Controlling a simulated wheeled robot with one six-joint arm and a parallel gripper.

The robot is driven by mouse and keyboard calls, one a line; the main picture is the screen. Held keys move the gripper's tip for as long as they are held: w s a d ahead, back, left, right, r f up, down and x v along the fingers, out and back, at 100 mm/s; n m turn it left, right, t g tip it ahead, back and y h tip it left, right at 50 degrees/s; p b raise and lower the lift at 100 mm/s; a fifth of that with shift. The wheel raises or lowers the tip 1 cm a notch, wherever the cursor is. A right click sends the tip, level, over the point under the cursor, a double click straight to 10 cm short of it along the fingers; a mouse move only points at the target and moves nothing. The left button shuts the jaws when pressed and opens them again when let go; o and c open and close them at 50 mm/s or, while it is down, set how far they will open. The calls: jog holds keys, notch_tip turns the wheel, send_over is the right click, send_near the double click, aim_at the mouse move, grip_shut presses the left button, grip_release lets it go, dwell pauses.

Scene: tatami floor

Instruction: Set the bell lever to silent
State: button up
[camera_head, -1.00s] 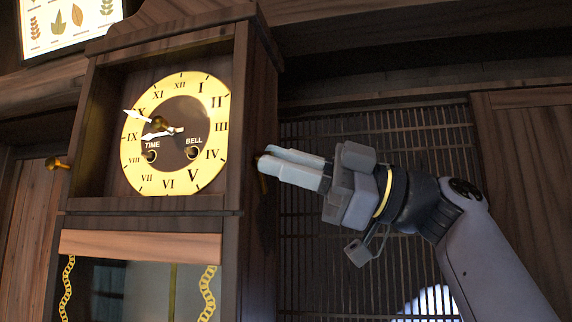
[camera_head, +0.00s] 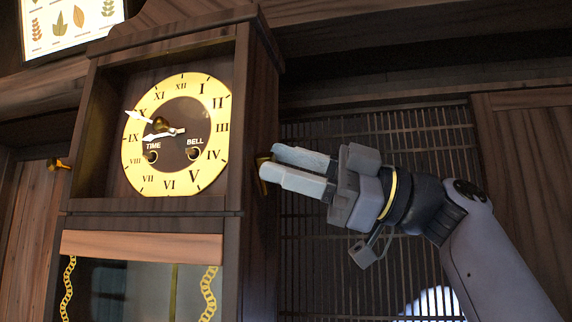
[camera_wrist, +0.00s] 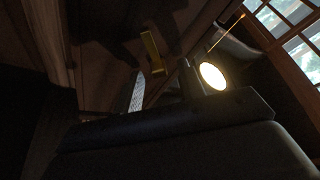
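A dark wooden clock (camera_head: 255,110) with a yellow dial (camera_head: 215,115) marked TIME and BELL stands left of centre in the head view. A small brass lever (camera_head: 262,160) shows on its right side wall, partly hidden by my gripper. My gripper (camera_head: 267,161) is beside that wall, its two pale fingertips at the lever. A narrow dark line shows between the fingers, but I cannot tell how far they are apart, or whether they touch the lever. A slim brass bar (camera_wrist: 153,52), apparently the lever, shows in the dark wrist view.
A brass knob (camera_head: 58,163) sticks out on the clock's left side. A slatted lattice panel (camera_head: 400,140) is behind my arm. A bright round disc (camera_wrist: 212,76) and a window grid (camera_wrist: 295,30) show at the right of the wrist view.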

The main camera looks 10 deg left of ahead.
jog(key=b+v, duration=0.2)
jog(key=v, duration=0.8)
jog(key=shift+d, duration=0.2)
jog(key=shift+a, duration=0.1)
jog(key=p+x, duration=0.2)
jog(key=x, duration=0.8)
jog(key=shift+a+r, duration=0.1)
jog(key=shift+a, duration=0.3)
jog(key=shift+d, duration=0.1)
